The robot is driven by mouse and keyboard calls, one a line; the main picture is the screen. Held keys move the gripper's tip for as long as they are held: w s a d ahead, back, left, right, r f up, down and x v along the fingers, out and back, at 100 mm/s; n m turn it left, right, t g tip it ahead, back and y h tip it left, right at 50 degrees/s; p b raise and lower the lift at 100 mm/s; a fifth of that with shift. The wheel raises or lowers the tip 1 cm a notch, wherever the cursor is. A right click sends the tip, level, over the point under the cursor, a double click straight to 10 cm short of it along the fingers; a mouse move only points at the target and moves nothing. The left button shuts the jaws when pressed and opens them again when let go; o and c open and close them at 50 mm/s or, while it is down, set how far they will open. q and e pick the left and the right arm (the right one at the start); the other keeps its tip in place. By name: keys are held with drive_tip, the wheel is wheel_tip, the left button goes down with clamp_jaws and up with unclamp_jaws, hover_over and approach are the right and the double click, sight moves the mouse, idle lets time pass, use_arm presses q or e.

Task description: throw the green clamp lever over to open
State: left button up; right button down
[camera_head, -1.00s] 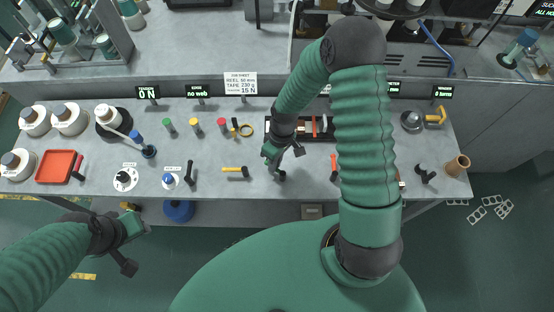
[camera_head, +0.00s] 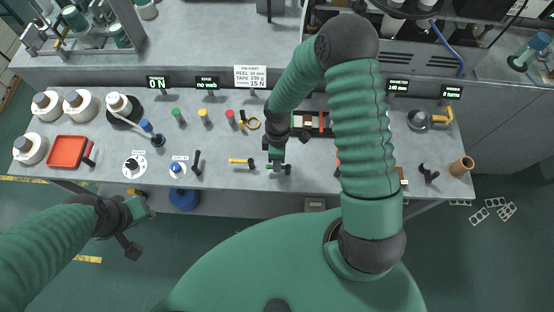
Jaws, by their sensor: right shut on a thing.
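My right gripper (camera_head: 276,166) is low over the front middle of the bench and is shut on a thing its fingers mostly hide. This appears to be the green clamp lever, with a dark pivot (camera_head: 287,170) just right of the fingers. The handle's exact angle cannot be made out against my green gripper. A yellow-handled lever (camera_head: 239,161) lies flat to its left. My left gripper (camera_head: 138,226) hangs off the bench's front edge at the left, holding nothing visible; its jaw opening is unclear.
Green (camera_head: 177,116), yellow (camera_head: 203,117) and red (camera_head: 230,117) knobs stand behind. A black lever (camera_head: 196,161) stands left, and an orange-red handle (camera_head: 337,163) is right, partly behind my arm. A red tray (camera_head: 67,151) and white reels are at far left.

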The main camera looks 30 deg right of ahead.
drive_tip(key=shift+w+r, duration=0.1)
drive_tip(key=shift+w, duration=0.1)
drive_tip(key=c, duration=1.6)
unclamp_jaws()
drive_tip(key=shift+o, duration=0.8)
drive_tip(key=shift+s, duration=0.15)
drive_tip(key=w+d+r+b, duration=0.1)
drive_tip(key=w+r, duration=0.2)
drive_tip(key=r, duration=1.3)
drive_tip(key=shift+d+r, duration=0.15)
drive_tip(key=shift+d, duration=0.25)
drive_tip(key=s+a+f+m+t+h+b, duration=0.1)
drive_tip(key=s+f+m+t+b, duration=0.2)
drive_tip(key=s+m, duration=0.4)
drive_tip(key=m+t+b, duration=0.1)
drive_tip(key=m, duration=0.3)
drive_tip(key=shift+a+f+m, duration=0.2)
drive_tip(key=shift+a+m, duration=0.05)
drive_tip(key=shift+m, duration=0.15)
